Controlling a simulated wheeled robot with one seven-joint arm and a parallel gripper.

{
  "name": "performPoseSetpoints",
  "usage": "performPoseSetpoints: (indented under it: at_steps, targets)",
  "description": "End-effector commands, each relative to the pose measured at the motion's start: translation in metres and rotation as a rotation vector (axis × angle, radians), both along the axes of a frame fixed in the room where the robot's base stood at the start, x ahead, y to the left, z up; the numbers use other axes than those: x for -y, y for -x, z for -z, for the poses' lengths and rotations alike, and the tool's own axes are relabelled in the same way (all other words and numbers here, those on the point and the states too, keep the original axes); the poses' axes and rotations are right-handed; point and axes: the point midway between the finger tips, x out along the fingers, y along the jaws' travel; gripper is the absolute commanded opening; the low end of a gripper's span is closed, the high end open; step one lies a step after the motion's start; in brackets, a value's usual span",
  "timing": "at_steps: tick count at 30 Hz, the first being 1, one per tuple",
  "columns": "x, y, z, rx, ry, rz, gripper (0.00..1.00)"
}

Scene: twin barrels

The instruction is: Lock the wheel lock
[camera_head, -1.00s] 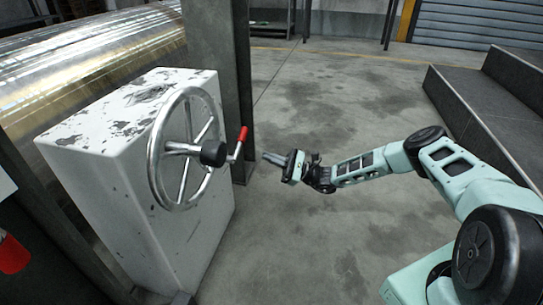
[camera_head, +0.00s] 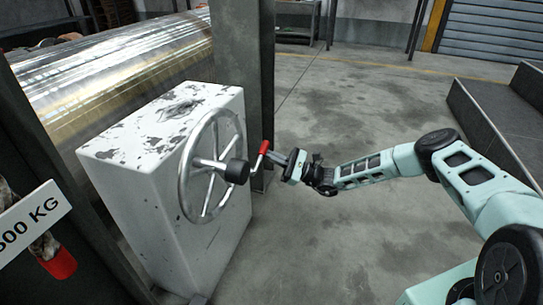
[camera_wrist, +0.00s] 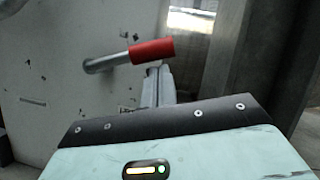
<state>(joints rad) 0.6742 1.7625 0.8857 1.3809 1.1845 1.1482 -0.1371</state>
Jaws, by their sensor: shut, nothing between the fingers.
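A silver spoked wheel (camera_head: 190,180) with a black hub (camera_head: 236,171) is mounted on the side of a white, scuffed box (camera_head: 150,135). A small metal lever with a red handle (camera_head: 264,147) sticks out beside the hub. In the wrist view the red handle (camera_wrist: 152,50) sits on the end of a metal rod, just above and beyond my fingertips. My gripper (camera_head: 274,156) is shut and empty, its fingertips close to the red handle. In the wrist view my gripper (camera_wrist: 159,75) shows below the handle. I cannot tell whether they touch.
A dark steel post (camera_head: 246,70) stands right behind the box. A large shiny metal barrel (camera_head: 120,65) lies behind it. A sign reading a weight (camera_head: 32,218) hangs at lower left. Dark steps (camera_head: 500,110) are at the right. The concrete floor between is clear.

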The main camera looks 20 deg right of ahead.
Motion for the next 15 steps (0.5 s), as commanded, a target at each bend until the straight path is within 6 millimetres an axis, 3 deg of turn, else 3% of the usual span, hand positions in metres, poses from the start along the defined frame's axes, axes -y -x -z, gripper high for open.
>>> performPoseSetpoints:
  at_steps: [15]
  targets:
    - [0.0001,-0.0002,-0.0061,0.045,0.032,0.001,0.0]
